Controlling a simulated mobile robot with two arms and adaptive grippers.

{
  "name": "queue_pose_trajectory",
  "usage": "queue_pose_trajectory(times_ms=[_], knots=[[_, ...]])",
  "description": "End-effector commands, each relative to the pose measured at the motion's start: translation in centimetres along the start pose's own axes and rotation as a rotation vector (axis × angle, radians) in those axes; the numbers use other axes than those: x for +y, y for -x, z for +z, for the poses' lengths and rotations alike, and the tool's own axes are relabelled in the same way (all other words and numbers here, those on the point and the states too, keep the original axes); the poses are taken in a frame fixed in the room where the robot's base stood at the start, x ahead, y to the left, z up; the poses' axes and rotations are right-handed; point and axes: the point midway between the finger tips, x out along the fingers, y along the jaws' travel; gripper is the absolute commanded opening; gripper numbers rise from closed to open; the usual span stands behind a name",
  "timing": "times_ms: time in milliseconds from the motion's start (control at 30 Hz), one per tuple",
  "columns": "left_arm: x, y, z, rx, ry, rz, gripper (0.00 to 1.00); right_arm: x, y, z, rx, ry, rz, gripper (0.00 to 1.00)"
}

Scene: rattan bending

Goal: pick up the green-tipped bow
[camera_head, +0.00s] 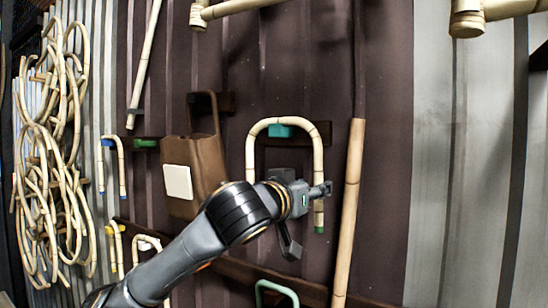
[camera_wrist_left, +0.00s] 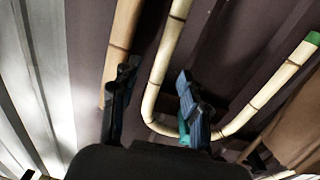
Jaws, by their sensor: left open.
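The green-tipped bow (camera_head: 256,134) is a pale rattan arch hanging upright over a teal peg (camera_head: 281,131) on the dark wall. Its right leg ends in a green tip (camera_head: 319,229); the lower left leg is hidden behind my arm. My left gripper (camera_head: 310,185) is open at the right leg. In the left wrist view the bow (camera_wrist_left: 161,75) appears inverted, one leg passing between the open fingers of the left gripper (camera_wrist_left: 155,95). Whether either finger touches it I cannot tell. The other leg's green tip (camera_wrist_left: 313,38) shows at the right. My right gripper is not in view.
A straight rattan pole (camera_head: 347,215) stands just right of the bow, close to the left gripper's finger. A brown bag (camera_head: 205,152) hangs to the left. Blue-tipped (camera_head: 122,165) and yellow-tipped (camera_head: 117,250) bows and tangled rattan (camera_head: 50,150) are further left. A green hoop (camera_head: 277,288) is below.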

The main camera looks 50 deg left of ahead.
Motion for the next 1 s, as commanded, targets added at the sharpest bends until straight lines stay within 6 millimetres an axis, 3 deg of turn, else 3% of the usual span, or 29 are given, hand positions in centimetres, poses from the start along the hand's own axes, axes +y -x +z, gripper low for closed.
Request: queue_pose_trajectory(times_ms=[100,300,567,800,1000], knots=[[-0.3,-1.8,-1.4,-0.003,0.0,-0.002,0.45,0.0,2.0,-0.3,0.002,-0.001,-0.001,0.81],[-0.3,-4.1,-1.3,-0.003,0.001,-0.001,0.45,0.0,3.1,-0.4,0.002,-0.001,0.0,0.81],[-0.3,-4.5,-1.1,0.0,0.0,0.0,0.45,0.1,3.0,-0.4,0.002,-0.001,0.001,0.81],[-0.3,-4.4,-1.1,0.0,0.0,0.0,0.0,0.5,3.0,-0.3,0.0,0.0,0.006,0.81],[-0.3,-4.4,-1.1,0.001,0.0,0.0,0.0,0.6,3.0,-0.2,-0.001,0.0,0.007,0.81]])
